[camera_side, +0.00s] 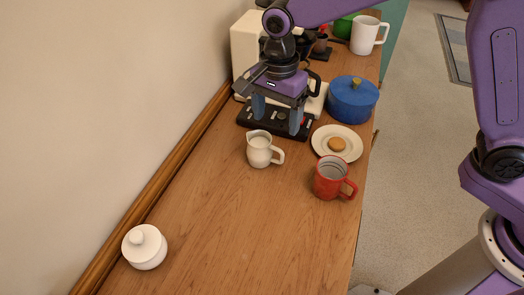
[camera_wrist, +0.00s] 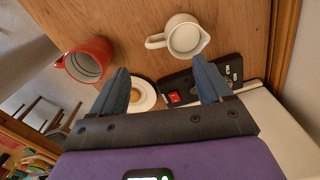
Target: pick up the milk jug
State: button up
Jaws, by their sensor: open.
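The milk jug (camera_side: 260,150) is a small white jug with a handle and a spout, standing upright on the wooden surface in the side view. In the wrist view the jug (camera_wrist: 184,36) shows from above, beyond the fingertips, with its handle to the left and its spout to the right. My gripper (camera_side: 277,122) is open and empty, with its blue fingers pointing down above the black panel behind the jug. In the wrist view its two fingers (camera_wrist: 160,75) are wide apart and do not touch the jug.
A red mug (camera_side: 330,178) and a white plate (camera_side: 323,149) with a biscuit (camera_side: 337,144) stand right of the jug. A lidded white bowl (camera_side: 144,247) stands front left. The wood (camera_side: 230,220) between is clear.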

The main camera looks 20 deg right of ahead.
aim_at(276, 150)
notch_tip(276, 150, down, 7)
jog(key=shift+r, duration=0.1)
jog(key=shift+s+f, duration=0.15)
jog(key=shift+f, duration=2.4)
grip_shut()
jog(key=shift+r, duration=0.2)
